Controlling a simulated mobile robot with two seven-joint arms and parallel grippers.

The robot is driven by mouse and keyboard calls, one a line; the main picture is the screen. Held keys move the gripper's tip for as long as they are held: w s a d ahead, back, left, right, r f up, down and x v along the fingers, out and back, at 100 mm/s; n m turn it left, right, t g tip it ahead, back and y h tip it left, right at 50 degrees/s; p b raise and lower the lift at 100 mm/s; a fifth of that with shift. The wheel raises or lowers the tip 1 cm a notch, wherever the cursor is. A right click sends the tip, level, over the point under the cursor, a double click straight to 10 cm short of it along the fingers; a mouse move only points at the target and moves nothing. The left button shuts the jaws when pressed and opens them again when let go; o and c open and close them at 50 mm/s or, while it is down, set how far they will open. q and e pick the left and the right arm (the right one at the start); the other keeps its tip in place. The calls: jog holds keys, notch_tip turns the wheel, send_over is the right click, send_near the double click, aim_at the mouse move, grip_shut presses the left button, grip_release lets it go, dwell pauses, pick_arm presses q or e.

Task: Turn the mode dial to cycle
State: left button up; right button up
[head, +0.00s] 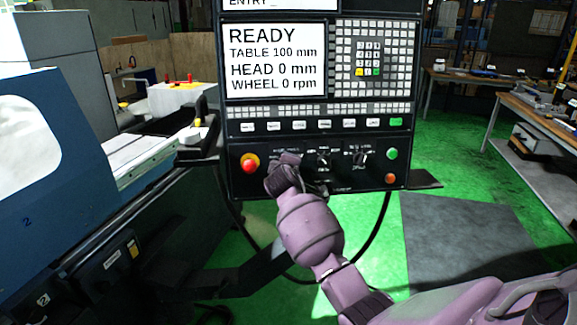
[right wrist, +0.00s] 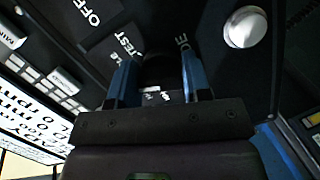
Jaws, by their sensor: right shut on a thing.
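The mode dial (right wrist: 162,72) is a dark knob between my blue fingers in the right wrist view. My right gripper (right wrist: 158,64) is shut on it. The labels OFF and TEST show on the panel beside the dial, and letters ending in "DE" are partly covered. Which position the dial points to cannot be made out. In the head view my right gripper (head: 284,163) reaches the lower left of the black control panel (head: 230,190) and hides the dial. My left gripper is in neither view.
A red button on a yellow base (head: 249,163) lies just left of my gripper. Two more dials (head: 323,159) (head: 359,158) and green (head: 392,154) and orange (head: 390,178) buttons lie right. The screen (head: 275,60) reads READY, wheel 0 rpm.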

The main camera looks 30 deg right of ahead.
dwell(0.5)
jog(key=o, duration=0.9)
jog(key=shift+a, duration=0.1)
jog(key=b+v, duration=0.1)
jog(key=v, duration=0.9)
jog(key=shift+s, duration=0.35)
jog(key=shift+a+r, duration=0.1)
jog(key=shift+a, duration=0.05)
jog(key=shift+m, duration=0.3)
